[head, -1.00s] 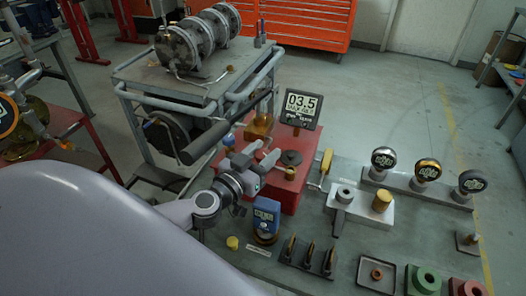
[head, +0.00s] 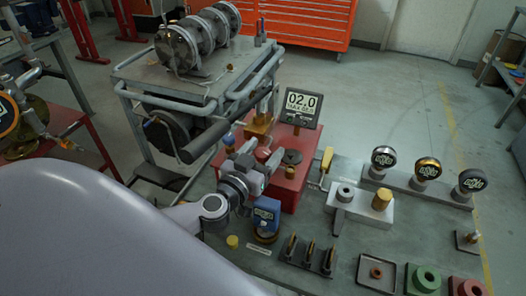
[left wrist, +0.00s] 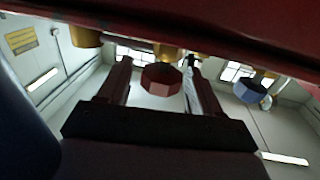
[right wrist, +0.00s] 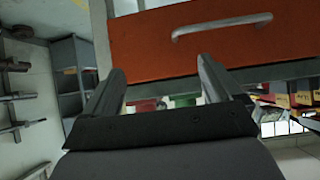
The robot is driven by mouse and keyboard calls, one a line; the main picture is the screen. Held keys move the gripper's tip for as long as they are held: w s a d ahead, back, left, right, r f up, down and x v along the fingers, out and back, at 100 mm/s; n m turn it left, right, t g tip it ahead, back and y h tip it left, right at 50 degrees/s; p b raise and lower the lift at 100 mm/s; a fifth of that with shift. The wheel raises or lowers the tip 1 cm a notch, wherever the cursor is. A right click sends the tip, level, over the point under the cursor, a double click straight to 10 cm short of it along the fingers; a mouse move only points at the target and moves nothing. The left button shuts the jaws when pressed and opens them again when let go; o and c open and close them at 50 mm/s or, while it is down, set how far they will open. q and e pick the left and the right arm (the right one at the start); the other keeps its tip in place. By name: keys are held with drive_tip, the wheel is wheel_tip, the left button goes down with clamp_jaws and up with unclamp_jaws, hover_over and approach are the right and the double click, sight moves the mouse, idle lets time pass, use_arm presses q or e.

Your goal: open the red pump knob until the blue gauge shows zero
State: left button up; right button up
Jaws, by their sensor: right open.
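The red knob (left wrist: 161,78), many-sided, sits between the two fingers of my left gripper (left wrist: 155,85) in the left wrist view. Gaps show on both sides of it, so the gripper is open around it. A display (head: 301,103) above the block reads 02.0. A blue gauge (head: 266,214) stands in front of the block; its reading is too small to tell. My right gripper (right wrist: 165,95) is open and empty.
A black round cap (head: 292,157) tops the red block. A yellow-handled lever (head: 326,163) and a grey block (head: 358,208) stand to its right. A metal cart (head: 180,85) is behind left. A blue knob (left wrist: 249,90) shows right of the fingers in the left wrist view.

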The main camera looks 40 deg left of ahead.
sight(259, 157)
use_arm(q)
drive_tip(key=shift+s+d, duration=0.2)
drive_tip(key=shift+s, duration=1.6)
drive_tip(key=shift+s+d, duration=0.15)
drive_tip(key=shift+s, duration=1.65)
drive_tip(key=shift+w, duration=0.15)
use_arm(e)
drive_tip(key=shift+s+f, duration=0.1)
